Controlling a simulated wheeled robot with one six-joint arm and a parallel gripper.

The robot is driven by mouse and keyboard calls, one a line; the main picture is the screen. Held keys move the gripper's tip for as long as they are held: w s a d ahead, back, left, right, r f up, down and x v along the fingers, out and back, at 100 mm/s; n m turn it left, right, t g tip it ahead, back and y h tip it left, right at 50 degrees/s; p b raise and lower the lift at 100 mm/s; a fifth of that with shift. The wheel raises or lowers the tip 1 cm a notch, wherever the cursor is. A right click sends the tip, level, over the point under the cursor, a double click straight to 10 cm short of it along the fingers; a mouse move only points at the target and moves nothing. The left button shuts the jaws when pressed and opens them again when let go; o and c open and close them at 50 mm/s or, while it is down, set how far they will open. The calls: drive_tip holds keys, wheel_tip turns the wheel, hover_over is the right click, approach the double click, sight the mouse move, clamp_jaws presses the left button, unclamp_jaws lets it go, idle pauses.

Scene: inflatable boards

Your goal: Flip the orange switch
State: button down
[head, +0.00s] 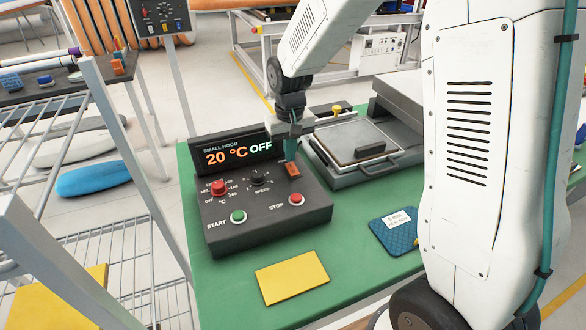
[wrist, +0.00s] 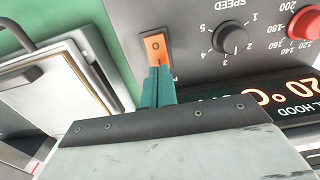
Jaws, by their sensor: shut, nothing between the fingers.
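The orange switch (head: 292,169) is a small rocker at the right of the dark control box (head: 270,215). In the wrist view the orange switch (wrist: 155,48) shows a "0" mark on its visible end. My gripper (head: 290,156) points down at the switch from above. In the wrist view the shut teal fingertips (wrist: 158,75) lie over or against one end of the switch and hide that end. I cannot tell whether they touch it. Nothing is held. The display (head: 237,152) behind reads "SMALL HOOD 20 °C OFF".
The box also carries a red knob (head: 218,188), a black speed knob (head: 260,178), a green start button (head: 238,216) and a red stop button (head: 296,199). A metal press with a handle (head: 355,150) stands close to the right. A yellow pad (head: 291,276) lies in front on the green table.

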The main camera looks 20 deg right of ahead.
sight(296, 173)
drive_tip(key=shift+f, duration=0.95)
idle(0.6)
drive_tip(key=shift+r, duration=3.5)
drive_tip(key=s, duration=0.1)
drive_tip(key=s+g, duration=0.1)
drive_tip(key=s, duration=0.1)
drive_tip(key=shift+s+d+f, duration=0.15)
drive_tip(key=shift+f, duration=0.25)
drive_tip(key=s+d+r, duration=0.1)
drive_tip(key=s+r, duration=0.2)
drive_tip(key=s, duration=0.6)
drive_tip(key=s+d+r+t, duration=0.1)
drive_tip(key=s+r, duration=0.3)
drive_tip(key=s, duration=0.5)
drive_tip(key=s+d+r+t, duration=0.1)
drive_tip(key=s+r, duration=0.3)
drive_tip(key=s, duration=0.4)
drive_tip(key=shift+s, duration=0.4)
